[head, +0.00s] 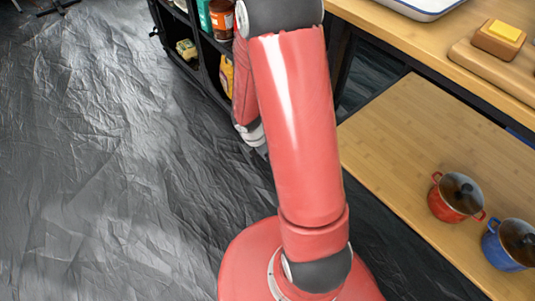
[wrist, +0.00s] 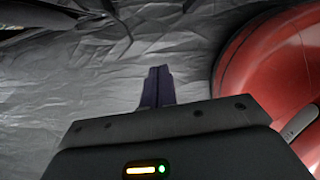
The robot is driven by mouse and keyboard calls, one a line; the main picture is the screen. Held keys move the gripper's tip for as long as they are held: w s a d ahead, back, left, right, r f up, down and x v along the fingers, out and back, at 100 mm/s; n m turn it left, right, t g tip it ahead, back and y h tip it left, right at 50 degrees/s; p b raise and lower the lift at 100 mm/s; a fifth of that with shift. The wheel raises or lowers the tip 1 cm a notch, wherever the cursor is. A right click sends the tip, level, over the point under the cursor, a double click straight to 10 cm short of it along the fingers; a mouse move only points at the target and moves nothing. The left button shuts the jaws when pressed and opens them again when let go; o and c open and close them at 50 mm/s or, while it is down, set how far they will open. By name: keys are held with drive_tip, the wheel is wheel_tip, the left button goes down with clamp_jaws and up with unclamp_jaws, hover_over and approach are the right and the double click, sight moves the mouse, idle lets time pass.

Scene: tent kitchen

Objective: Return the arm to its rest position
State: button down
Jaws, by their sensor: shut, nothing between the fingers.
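My gripper (wrist: 157,87) shows in the wrist view with its two dark fingers together, shut and empty. It points toward the crumpled dark grey floor covering. My red base is close at its right in that view. In the head view my red arm rises from the base through the middle of the picture and folds back down behind the upper link. The gripper itself is hidden there.
A wooden shelf (head: 400,140) at the right holds a red pot (head: 447,207) and a blue pot (head: 497,250). Above it is a counter (head: 437,45) with a cutting board (head: 480,62). A black rack (head: 187,69) with jars stands behind my arm. The floor (head: 110,170) at left is clear.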

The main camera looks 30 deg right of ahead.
drive_tip(key=shift+v, duration=0.9)
drive_tip(key=shift+s, duration=0.1)
wheel_tip(320, 180, up, 18)
drive_tip(key=s+m+t+p, duration=0.2)
drive_tip(key=s+m, duration=0.1)
drive_tip(key=m, duration=0.7)
drive_tip(key=s+a+r+m+t+y+p, duration=0.1)
drive_tip(key=s+a+r+m, duration=0.2)
drive_tip(key=s+r+m, duration=0.2)
drive_tip(key=s+a+r+m+t+y+p, duration=0.1)
drive_tip(key=s+a+r+m, duration=0.3)
drive_tip(key=r, duration=0.5)
drive_tip(key=s+m+t, duration=0.1)
drive_tip(key=s+m, duration=0.1)
drive_tip(key=shift+s+a+r+y, duration=0.2)
drive_tip(key=shift+s+r+y, duration=0.1)
drive_tip(key=shift+r+y, duration=0.1)
drive_tip(key=shift+d, duration=0.15)
